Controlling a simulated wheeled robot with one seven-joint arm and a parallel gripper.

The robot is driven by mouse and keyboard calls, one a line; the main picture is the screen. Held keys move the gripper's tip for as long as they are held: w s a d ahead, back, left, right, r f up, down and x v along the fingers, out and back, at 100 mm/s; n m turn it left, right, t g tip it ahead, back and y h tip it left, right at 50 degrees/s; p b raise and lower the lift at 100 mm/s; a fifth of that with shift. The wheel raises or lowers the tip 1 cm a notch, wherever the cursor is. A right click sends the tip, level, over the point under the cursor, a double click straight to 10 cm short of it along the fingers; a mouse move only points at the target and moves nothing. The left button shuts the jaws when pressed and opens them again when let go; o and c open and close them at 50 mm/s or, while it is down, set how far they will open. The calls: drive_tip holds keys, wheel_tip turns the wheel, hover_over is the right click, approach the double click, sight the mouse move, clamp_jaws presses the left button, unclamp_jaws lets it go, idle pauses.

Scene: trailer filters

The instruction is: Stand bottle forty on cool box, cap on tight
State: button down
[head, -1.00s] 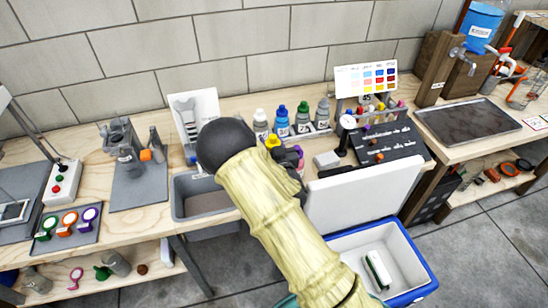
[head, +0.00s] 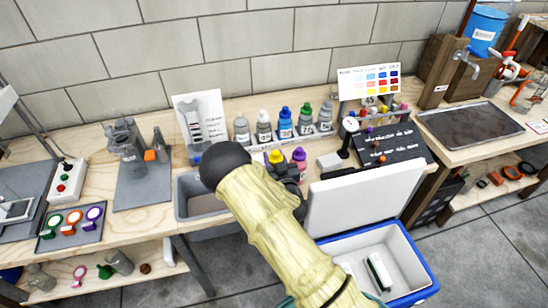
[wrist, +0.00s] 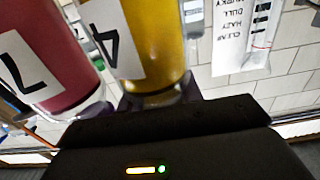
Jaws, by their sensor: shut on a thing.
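My gripper (wrist: 160,98) is shut on a yellow bottle (wrist: 155,40), seen close up in the wrist view. Its white label shows an upside-down 4; the rest of the number is out of sight. In the head view its yellow cap (head: 276,156) shows above my dark gripper (head: 284,174), and the cap is on. My arm hides most of the bottle there, so I cannot tell whether it touches the bench. The blue and white cool box (head: 427,281) stands on the floor at the lower right, with its white lid (head: 362,198) raised.
A pink bottle (head: 299,157) stands close beside the held one, and shows in the wrist view (wrist: 50,65). Several bottles, including a blue one (head: 285,125), line the bench back. A grey sink (head: 195,205) lies left. A white, green-edged thing (head: 379,272) is inside the cool box.

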drive_tip(key=shift+r, duration=0.1)
drive_tip(key=c, duration=0.9)
unclamp_jaws()
drive_tip(key=shift+c, duration=0.2)
drive_tip(key=b+v, duration=0.2)
drive_tip(key=v, duration=1)
